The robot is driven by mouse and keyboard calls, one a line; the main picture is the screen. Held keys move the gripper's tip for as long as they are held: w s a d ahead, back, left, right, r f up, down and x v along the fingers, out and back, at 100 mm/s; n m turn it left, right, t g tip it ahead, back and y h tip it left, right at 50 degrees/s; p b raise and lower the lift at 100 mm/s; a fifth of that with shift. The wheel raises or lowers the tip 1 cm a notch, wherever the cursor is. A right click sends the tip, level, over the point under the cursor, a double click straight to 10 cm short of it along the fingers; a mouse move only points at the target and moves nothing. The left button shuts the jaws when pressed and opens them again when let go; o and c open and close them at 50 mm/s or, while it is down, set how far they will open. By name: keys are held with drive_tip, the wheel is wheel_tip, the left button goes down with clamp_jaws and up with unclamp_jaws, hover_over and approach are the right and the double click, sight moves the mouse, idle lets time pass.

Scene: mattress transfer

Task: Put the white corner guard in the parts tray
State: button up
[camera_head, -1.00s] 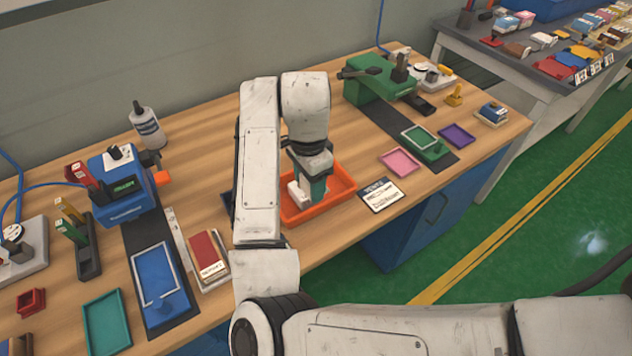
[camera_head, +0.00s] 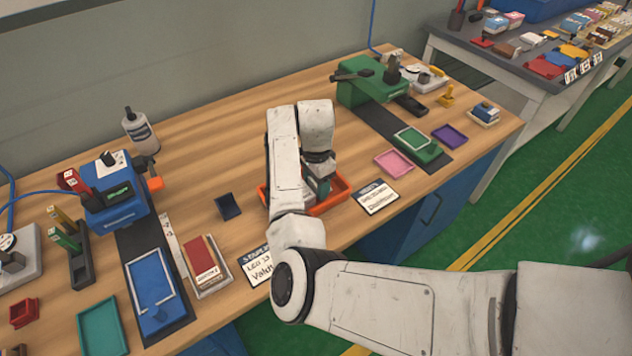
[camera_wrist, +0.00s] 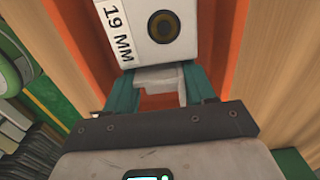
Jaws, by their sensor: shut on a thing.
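My gripper (camera_wrist: 160,88), with teal fingers, is shut on a pale white angled piece, the white corner guard (camera_wrist: 158,77). A white block with a "19 MM" label and a dark round spot (camera_wrist: 174,26) shows just past the fingertips; I cannot tell whether it is part of the held piece. The orange tray (camera_head: 341,190), seemingly the parts tray, lies under my gripper (camera_head: 318,190), and its orange shows around the fingers in the wrist view (camera_wrist: 92,40). My arm hides much of the tray. How high the guard is above its floor is unclear.
A dark blue stand (camera_head: 228,206) is left of the tray and a label card (camera_head: 376,197) is right of it. A pink tray (camera_head: 394,162) and green machine (camera_head: 372,82) stand farther right. A blue machine (camera_head: 115,195) is at left.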

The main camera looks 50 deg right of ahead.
drive_tip(key=shift+f, duration=0.15)
drive_tip(key=shift+f, duration=0.15)
drive_tip(key=o, duration=1.1)
wheel_tip(320, 180, up, 12)
drive_tip(key=b, duration=0.1)
drive_tip(key=shift+r, duration=0.2)
